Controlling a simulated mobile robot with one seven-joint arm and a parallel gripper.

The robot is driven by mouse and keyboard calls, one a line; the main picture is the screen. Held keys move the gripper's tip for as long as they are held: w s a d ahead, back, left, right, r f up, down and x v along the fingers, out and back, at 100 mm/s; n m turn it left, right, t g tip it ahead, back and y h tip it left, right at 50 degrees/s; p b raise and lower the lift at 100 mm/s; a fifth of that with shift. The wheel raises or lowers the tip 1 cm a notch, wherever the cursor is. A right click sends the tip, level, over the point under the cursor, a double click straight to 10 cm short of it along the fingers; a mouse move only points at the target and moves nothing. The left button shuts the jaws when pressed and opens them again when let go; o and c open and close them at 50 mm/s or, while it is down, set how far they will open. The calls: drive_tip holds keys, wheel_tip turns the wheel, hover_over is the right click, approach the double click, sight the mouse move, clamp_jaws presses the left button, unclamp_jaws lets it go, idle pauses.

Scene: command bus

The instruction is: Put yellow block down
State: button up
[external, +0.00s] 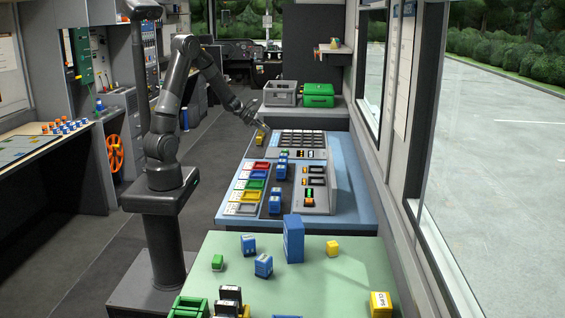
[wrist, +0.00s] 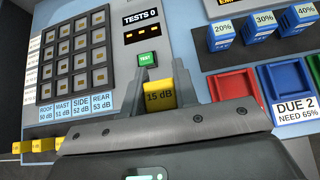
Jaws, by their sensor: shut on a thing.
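The yellow block (wrist: 160,99), marked 15 dB, is between the fingers of my gripper (wrist: 162,84) in the wrist view. My gripper is shut on it, and the fingers and wrist hide part of the block. In the external view my gripper (external: 262,128) reaches over the far left part of the blue console (external: 228,208). The yellow block (external: 260,141) shows just below it, near the keypad panel (external: 303,137). I cannot tell whether the block touches the surface.
In the wrist view a row of yellow pieces (wrist: 42,145) lies at lower left, below a dark-keyed panel (wrist: 75,55). A red tray (wrist: 234,86) and a blue tray (wrist: 287,78) lie to the right. Blue blocks (wrist: 258,24) stand above them. A green table (external: 205,262) is in front.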

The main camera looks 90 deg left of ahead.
drive_tip(key=w+d+r+m+g+h, duration=0.1)
drive_tip(key=w+d+r+m+h, duration=0.15)
drive_tip(key=w+d, duration=0.8)
drive_tip(key=w+d+r+m+h, duration=0.1)
drive_tip(key=w+d+m+h, duration=0.15)
drive_tip(key=w+d, duration=0.8)
drive_tip(key=w+d+m+g+h, duration=0.25)
drive_tip(key=d+m, duration=0.25)
drive_tip(key=d, duration=2.6)
drive_tip(key=s+d+m+g+h, duration=0.1)
drive_tip(key=s+d, duration=0.3)
drive_tip(key=d, duration=0.6)
drive_tip(key=s+d+m+g+h, duration=0.1)
drive_tip(key=s+d+m, duration=0.15)
drive_tip(key=d, duration=0.65)
drive_tip(key=s+d+m+g, duration=0.1)
drive_tip(key=s+d, duration=0.3)
drive_tip(key=d, duration=0.6)
drive_tip(key=s+d+m+g+h, duration=0.1)
drive_tip(key=s+d+m+g, duration=0.3)
drive_tip(key=s+d, duration=1.75)
drive_tip(key=shift+n, duration=0.25)
drive_tip(key=w+f, duration=0.3)
drive_tip(key=f, duration=0.1)
drive_tip(key=w+a+f, duration=0.1)
drive_tip(key=w+f, duration=0.7)
drive_tip(key=shift+a, duration=0.3)
drive_tip(key=shift+f, duration=2.05)
